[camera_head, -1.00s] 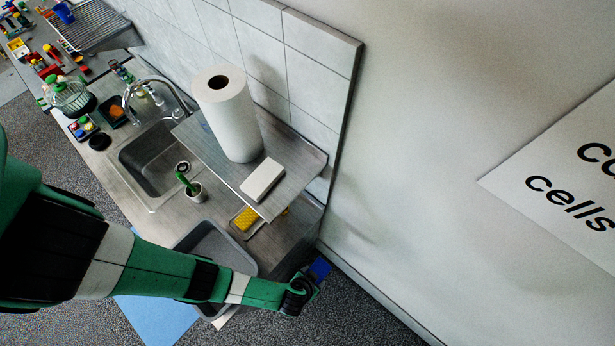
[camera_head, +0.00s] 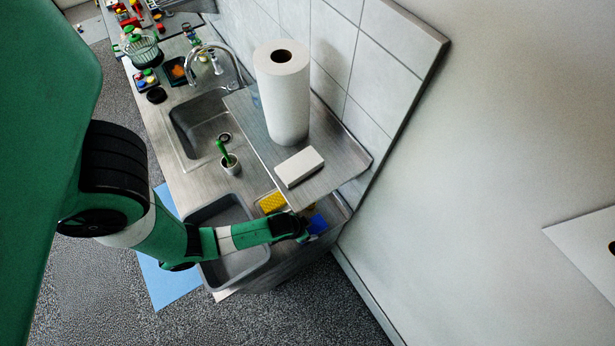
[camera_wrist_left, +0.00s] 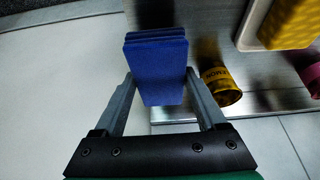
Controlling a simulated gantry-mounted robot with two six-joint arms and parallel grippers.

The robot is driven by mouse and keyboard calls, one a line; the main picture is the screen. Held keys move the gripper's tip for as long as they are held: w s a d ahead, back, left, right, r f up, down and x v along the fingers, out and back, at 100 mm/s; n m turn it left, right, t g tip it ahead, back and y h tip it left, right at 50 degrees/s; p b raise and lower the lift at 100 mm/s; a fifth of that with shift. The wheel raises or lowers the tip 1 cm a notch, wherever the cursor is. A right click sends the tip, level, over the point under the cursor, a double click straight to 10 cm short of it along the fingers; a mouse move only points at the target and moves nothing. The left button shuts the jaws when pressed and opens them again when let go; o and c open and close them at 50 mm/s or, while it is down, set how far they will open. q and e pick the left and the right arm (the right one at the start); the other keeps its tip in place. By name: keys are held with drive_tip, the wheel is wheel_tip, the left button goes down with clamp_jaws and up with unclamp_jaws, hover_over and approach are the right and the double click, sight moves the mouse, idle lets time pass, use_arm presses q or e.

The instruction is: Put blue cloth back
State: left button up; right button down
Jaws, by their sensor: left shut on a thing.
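The blue cloth (camera_head: 317,224) is a folded stack at the right end of the counter, under the raised metal shelf's edge. In the left wrist view the blue cloth (camera_wrist_left: 157,64) sits between the two fingers. My left gripper (camera_head: 303,229) is shut on it. In that view the left gripper (camera_wrist_left: 160,92) has a finger along each side of the cloth, and the cloth is close to the metal surface. I cannot tell whether it touches that surface. My right gripper is in neither view.
A yellow sponge (camera_head: 272,203) lies under the metal shelf (camera_head: 245,110). The shelf holds a paper roll (camera_head: 284,98) and a white block (camera_head: 299,167). A grey tub (camera_head: 235,265) stands below my arm. A yellow labelled roll (camera_wrist_left: 222,84) is just right of the cloth.

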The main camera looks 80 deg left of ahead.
use_arm(q)
drive_tip(key=shift+s+a+f, duration=0.1)
drive_tip(key=shift+a, duration=0.45)
drive_tip(key=shift+f+b, duration=0.4)
drive_tip(key=shift+f, duration=1.3)
drive_tip(key=shift+f, duration=0.1)
drive_tip(key=o, duration=1.5)
drive_tip(key=shift+o, duration=0.2)
drive_tip(key=shift+s+d+r, duration=0.1)
drive_tip(key=shift+r, duration=0.45)
drive_tip(key=p+v, duration=0.5)
drive_tip(key=v, duration=0.6)
drive_tip(key=shift+r+p, duration=0.15)
drive_tip(key=shift+p, duration=0.15)
